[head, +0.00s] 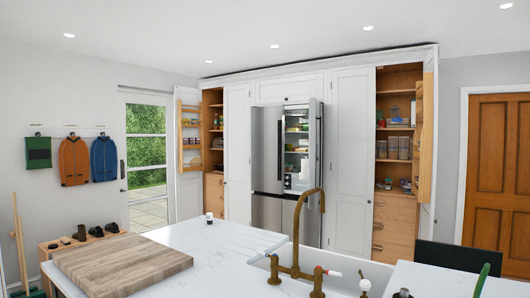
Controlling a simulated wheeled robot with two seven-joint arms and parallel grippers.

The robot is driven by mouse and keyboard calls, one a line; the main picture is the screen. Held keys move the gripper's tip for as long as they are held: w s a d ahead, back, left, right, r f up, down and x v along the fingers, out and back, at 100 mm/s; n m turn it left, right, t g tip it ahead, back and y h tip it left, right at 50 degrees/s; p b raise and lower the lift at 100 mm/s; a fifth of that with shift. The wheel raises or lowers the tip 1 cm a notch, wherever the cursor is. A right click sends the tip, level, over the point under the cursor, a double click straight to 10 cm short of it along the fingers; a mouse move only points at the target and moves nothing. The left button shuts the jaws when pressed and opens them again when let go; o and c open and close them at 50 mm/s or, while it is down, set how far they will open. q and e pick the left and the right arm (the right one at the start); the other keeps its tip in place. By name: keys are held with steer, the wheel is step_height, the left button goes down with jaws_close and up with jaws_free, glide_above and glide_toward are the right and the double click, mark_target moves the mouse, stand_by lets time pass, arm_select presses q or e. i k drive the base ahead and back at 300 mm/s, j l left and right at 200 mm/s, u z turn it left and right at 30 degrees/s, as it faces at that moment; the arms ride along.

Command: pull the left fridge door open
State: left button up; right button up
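The stainless steel fridge stands in the white cabinet wall across the room, beyond the island. Its left door (265,150) looks shut, with a dark vertical handle (280,150) along its right edge. The fridge's right door (314,150) is swung open toward the room, and shelves with food (296,140) show between the two doors. Lower steel fronts (268,212) are below, partly hidden by the brass tap. Neither of my grippers is in view.
A white island (215,240) with a wooden board (118,265), a brass tap (297,240) and a sink (340,272) lies between me and the fridge. Cupboards at left (189,140) and right (430,130) have open doors. A dark chair-like shape (455,256) is at lower right.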

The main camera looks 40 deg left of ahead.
mark_target(267, 166)
steer(key=u, duration=1.4)
steer(key=j, duration=0.25)
steer(key=i+j+u, duration=0.1)
steer(key=j, duration=0.15)
steer(key=i+j+u, duration=0.35)
steer(key=j, duration=0.2)
steer(key=i+j+u, duration=0.9)
steer(key=i, duration=0.5)
steer(key=i+j+u, duration=0.1)
steer(key=i+u, duration=0.2)
steer(key=i, duration=0.5)
steer(key=i+j+z, duration=0.1)
steer(key=i, duration=1.3)
steer(key=i+l+z, duration=0.1)
steer(key=i+z, duration=0.25)
steer(key=i, duration=0.15)
steer(key=i+z, duration=0.4)
steer(key=i+j+z, duration=0.35)
steer(key=i, duration=0.15)
steer(key=i+l+z, duration=0.25)
steer(key=i+z, duration=1.25)
steer(key=k+j, duration=0.05)
steer(key=k, duration=0.05)
